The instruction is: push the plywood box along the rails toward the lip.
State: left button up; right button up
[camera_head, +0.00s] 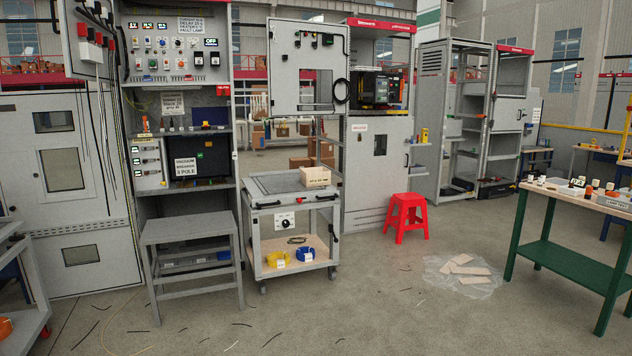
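The plywood box (314,177) is a small pale wooden box with dark markings on its front. It sits on the right side of the top of a grey wheeled cart (278,202), near its back right corner. The cart top has raised edges; rails and a lip are too small to make out for certain. Neither of my grippers is in view, and nothing touches the box from my side.
A grey table (188,229) stands left of the cart, before an open switchgear cabinet (217,98). A red stool (405,214) stands to the right. Wood pieces lie on plastic sheeting (474,287). A green-legged workbench (579,266) is at right. Floor before the cart is mostly clear.

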aim_at(313, 176)
jog(key=i+u, duration=0.35)
jog(key=i, duration=2.3)
jog(key=i+j+z, duration=0.1)
jog(key=i, duration=0.8)
jog(key=i+j+z, duration=0.1)
jog(key=i, duration=0.85)
